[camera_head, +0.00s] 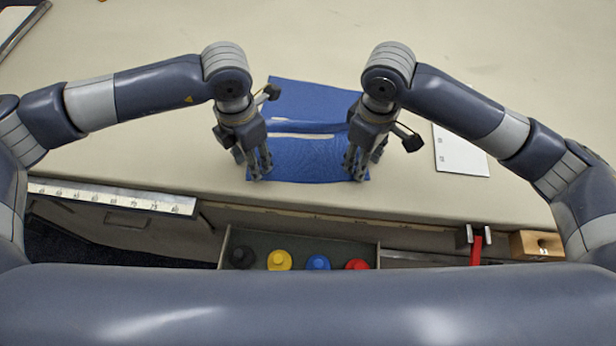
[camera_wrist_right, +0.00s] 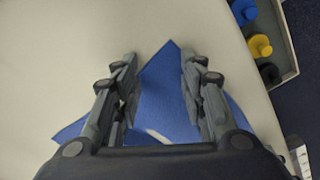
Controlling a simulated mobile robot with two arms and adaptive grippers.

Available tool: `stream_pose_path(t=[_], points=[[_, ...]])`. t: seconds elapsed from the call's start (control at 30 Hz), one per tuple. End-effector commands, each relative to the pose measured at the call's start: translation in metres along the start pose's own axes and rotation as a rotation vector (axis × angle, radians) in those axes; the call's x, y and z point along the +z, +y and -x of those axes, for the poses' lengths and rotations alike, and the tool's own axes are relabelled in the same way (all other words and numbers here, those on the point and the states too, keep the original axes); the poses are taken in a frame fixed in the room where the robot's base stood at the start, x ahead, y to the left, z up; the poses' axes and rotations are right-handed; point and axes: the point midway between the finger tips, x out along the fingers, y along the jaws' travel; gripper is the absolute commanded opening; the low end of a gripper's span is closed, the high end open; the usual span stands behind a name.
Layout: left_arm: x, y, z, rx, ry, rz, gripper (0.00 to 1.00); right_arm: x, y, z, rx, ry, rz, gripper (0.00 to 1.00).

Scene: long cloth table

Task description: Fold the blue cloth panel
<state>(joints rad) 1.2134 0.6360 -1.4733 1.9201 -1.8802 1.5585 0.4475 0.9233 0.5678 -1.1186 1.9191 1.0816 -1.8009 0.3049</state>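The blue cloth panel (camera_head: 308,158) lies on the table below my two grippers, its near edge close to the table's front edge. A pale streak and a darker blue band cross its middle; I cannot tell whether this is a raised fold or a marking. My left gripper (camera_head: 259,171) points down at the near left corner, its fingers apart. My right gripper (camera_head: 355,171) is at the near right corner. In the right wrist view, my right gripper (camera_wrist_right: 160,60) has its fingers wide apart, with the blue cloth (camera_wrist_right: 165,85) showing between them.
The cream table (camera_head: 480,50) is mostly bare. A white sheet (camera_head: 459,152) lies to the right of the cloth. A ruler (camera_head: 110,197) runs along the front edge at left. A tray (camera_head: 300,242) below the edge holds black, yellow, blue and red items. A red-handled tool (camera_head: 477,246) and wooden block (camera_head: 537,245) are at right.

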Motion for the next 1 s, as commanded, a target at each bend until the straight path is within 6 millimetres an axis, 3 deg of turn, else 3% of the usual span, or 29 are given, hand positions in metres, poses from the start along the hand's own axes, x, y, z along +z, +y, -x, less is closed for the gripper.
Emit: stream_pose_path(t=[0.47,0.8,1.0], points=[[0.0002,-0.0002,-0.0065,0.000,0.000,-0.001,0.38,-0.0002,0.0002,-0.0065,0.001,0.001,0.000,0.38],[0.0001,-0.0003,-0.0063,-0.001,0.000,-0.001,0.02,-0.0001,0.0002,-0.0064,0.001,0.000,-0.001,0.02],[0.0001,-0.0003,-0.0075,-0.001,0.000,-0.001,0.00,0.0000,0.0001,-0.0076,0.001,0.000,0.000,0.00]])
